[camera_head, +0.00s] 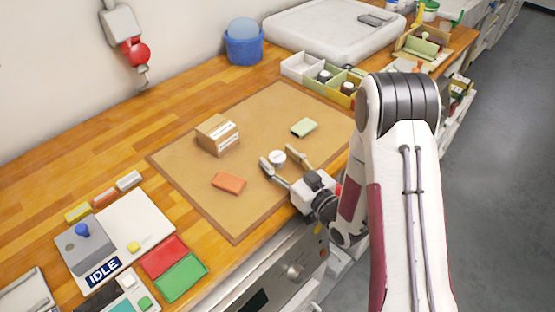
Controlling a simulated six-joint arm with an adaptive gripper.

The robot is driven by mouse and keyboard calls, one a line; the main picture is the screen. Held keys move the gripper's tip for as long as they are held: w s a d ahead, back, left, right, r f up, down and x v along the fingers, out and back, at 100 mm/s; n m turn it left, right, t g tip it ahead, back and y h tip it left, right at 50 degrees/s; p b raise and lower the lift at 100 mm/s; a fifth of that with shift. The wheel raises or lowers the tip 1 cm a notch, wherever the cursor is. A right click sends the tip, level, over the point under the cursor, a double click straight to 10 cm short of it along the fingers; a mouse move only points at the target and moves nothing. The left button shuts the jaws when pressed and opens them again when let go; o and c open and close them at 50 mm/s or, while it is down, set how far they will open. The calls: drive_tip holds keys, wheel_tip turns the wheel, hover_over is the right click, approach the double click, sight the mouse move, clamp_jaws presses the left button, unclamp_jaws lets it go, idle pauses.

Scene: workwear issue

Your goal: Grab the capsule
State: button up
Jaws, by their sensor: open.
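A small white round object (277,157), which looks like the capsule, sits on the brown mat (262,108). My gripper (279,159) is open and low over the mat, reaching in from the right. Its two fingers are spread, one on each side of the white object. I cannot tell whether either finger touches it. The far side of the object and any marking on it are too small to make out.
A divided tray (300,68) stands behind. A panel marked IDLE (104,271) is at the left. The mat's left part is clear.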

drive_tip(key=shift+w+a, duration=0.35)
drive_tip(key=shift+w, duration=0.1)
drive_tip(key=c, duration=1.1)
